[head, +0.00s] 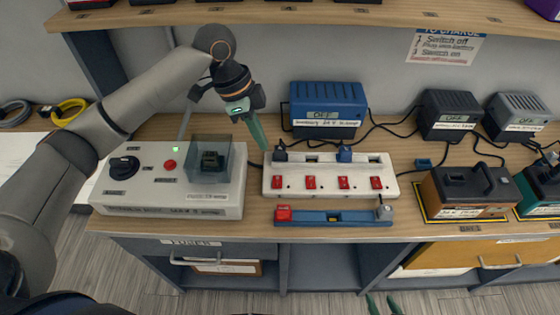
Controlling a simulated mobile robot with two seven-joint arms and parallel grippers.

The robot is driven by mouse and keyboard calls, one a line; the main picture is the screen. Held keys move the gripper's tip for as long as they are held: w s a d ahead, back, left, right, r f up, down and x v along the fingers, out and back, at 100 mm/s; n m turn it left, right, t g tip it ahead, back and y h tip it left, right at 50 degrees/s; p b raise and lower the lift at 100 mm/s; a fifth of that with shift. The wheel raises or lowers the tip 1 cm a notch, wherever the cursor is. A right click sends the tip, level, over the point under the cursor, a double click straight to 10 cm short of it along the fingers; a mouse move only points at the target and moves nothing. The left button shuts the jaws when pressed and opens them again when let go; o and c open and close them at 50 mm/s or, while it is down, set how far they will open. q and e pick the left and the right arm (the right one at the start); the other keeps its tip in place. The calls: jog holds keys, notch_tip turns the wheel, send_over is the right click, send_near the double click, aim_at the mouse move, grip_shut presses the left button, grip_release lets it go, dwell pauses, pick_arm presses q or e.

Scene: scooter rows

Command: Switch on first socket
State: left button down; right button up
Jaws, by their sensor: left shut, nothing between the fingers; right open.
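A white power strip (327,170) lies on the bench with several red switches along its front. The leftmost socket's red switch (281,183) is at its left end; its on or off position is too small to tell. A dark plug (281,153) sits at the leftmost socket, and a blue plug (344,154) sits further right. My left gripper (265,147) is shut and empty, its green fingers pointing down at the strip's back left corner, behind the leftmost switch. I cannot tell if it touches. My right gripper (381,304) shows only its green fingertips, apart, below the bench.
A white control box (120,188) with a black knob, red button and clear cover stands left. A blue charger (327,108) stands behind the strip, grey chargers (449,115) to the right. A blue bar (335,218) lies in front; an orange-brown battery (468,190) is right.

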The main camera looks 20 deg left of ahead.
pick_arm(q)
send_near(278, 185)
jog(key=x, duration=0.6)
jog(key=shift+s+d+f, duration=0.1)
jog(key=shift+f, duration=0.1)
pick_arm(e)
jog(key=shift+s+f, duration=0.15)
jog(key=shift+s, duration=0.15)
jog(key=shift+f, duration=0.1)
dwell(0.3)
